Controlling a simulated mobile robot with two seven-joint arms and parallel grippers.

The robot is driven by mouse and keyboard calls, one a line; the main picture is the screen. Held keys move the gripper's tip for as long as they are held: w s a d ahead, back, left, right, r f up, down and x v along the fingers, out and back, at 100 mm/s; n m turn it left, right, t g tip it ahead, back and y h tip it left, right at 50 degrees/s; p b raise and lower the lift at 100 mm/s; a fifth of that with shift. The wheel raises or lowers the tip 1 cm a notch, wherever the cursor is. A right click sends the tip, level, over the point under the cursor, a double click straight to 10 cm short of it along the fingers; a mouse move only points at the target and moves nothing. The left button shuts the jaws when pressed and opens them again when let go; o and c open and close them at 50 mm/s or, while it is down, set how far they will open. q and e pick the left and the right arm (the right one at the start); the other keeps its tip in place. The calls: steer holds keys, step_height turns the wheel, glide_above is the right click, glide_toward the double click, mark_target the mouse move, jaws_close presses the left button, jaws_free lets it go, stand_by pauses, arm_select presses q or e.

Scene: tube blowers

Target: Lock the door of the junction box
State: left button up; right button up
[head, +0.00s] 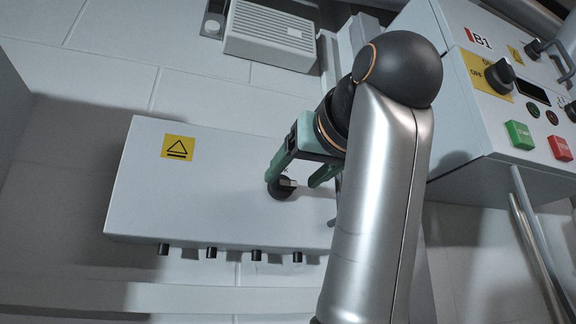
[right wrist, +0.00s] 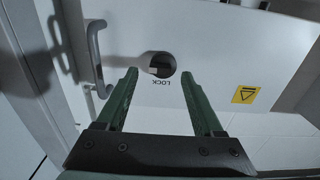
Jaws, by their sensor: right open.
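The junction box (head: 200,215) is a pale grey wall box with a yellow warning label (head: 178,148); its door looks shut flush in the head view. The black round lock knob (head: 281,188) is at its right side, partly covered by my gripper. In the right wrist view the lock (right wrist: 160,65) has a pale bar across it and the word LOCK beside it. My right gripper (head: 294,181) is open, with green fingers pointing at the door. In the wrist view the knob shows between the fingertips (right wrist: 159,76); contact cannot be told. My left gripper is out of view.
A curved metal door handle (right wrist: 97,58) stands beside the lock in the wrist view. Several black fittings (head: 211,253) line the box's underside. A control panel B1 (head: 490,75) with knobs and buttons projects at right. A vented unit (head: 270,38) is above.

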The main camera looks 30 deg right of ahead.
mark_target(282, 186)
steer(key=shift+x, duration=1.45)
steer(key=shift+c, duration=0.3)
steer(key=shift+a, duration=0.15)
steer(key=c, duration=0.4)
jaws_close()
